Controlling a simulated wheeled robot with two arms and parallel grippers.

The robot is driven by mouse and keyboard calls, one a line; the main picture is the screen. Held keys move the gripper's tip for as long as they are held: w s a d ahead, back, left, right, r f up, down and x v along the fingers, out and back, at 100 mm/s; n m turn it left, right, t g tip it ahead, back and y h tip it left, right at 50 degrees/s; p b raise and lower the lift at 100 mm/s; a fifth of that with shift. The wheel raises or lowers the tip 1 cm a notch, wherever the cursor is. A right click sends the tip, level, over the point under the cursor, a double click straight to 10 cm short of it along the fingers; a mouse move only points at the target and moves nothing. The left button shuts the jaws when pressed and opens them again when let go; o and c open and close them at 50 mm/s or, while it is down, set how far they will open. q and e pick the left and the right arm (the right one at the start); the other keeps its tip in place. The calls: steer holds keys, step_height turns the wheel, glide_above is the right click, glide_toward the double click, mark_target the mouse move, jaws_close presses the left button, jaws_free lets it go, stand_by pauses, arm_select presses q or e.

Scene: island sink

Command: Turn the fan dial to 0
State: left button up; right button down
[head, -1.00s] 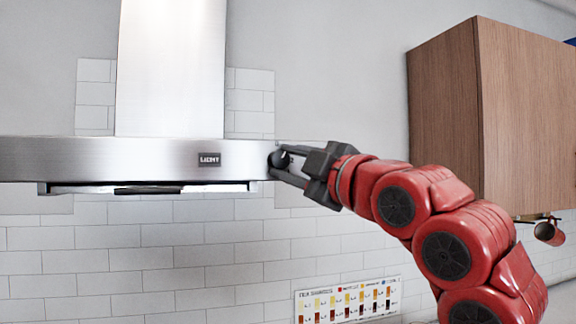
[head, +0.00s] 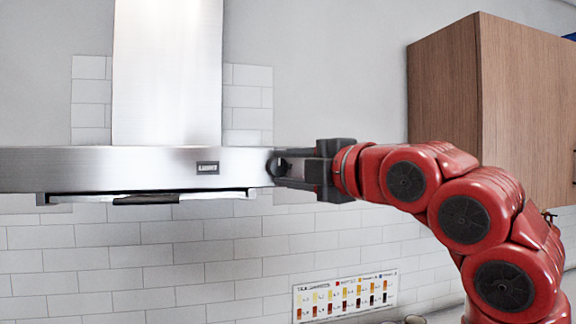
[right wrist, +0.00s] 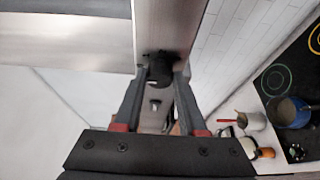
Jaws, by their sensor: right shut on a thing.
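The fan dial (right wrist: 159,72) is a round dark knob on the end face of the steel range hood (head: 100,168). In the head view the dial (head: 279,166) shows at the hood's right end, partly covered by my fingers. My right gripper (head: 284,167) reaches in from the right and is shut on the dial. In the right wrist view my right gripper's fingers (right wrist: 160,80) lie on both sides of the dial. I cannot read any marks on the dial. My left gripper is not in view.
A wooden wall cabinet (head: 442,110) hangs at the right. A chart (head: 345,296) is on the tiled wall below. The right wrist view shows a black stovetop (right wrist: 290,85) with a pot (right wrist: 291,112) far below.

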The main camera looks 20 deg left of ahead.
steer(key=shift+c, duration=2.4)
jaws_free()
steer(key=b+v, duration=0.1)
steer(key=v, duration=1.6)
steer(key=shift+s, duration=0.15)
steer(key=shift+d, duration=0.1)
